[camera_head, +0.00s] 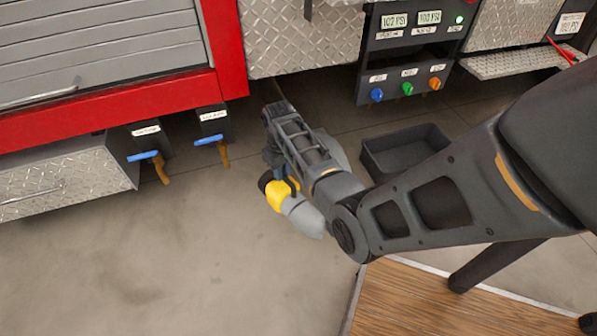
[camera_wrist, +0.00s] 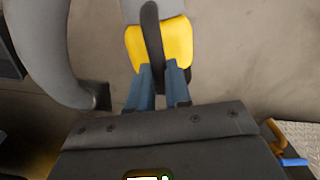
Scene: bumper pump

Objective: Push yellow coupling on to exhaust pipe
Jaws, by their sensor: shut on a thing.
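The yellow coupling (camera_head: 280,194) is below my wrist in the head view, with a grey hose (camera_head: 303,217) behind it and a dark rim at its other end. In the wrist view the yellow coupling (camera_wrist: 178,45) sits just beyond my gripper (camera_wrist: 160,68). The blue fingers are closed on its black handle (camera_wrist: 151,35). My gripper also shows in the head view (camera_head: 292,184), partly hidden by my arm. A thick curved grey tube (camera_wrist: 48,50) with a dark end lies left of the coupling, apart from it. I cannot tell for sure whether it is the exhaust pipe.
A black open bin (camera_head: 405,152) stands on the floor right of my wrist. Two blue-handled valves (camera_head: 148,156) hang under the red truck body (camera_head: 120,113). A control panel (camera_head: 410,60) is at the back. The concrete floor at lower left is clear.

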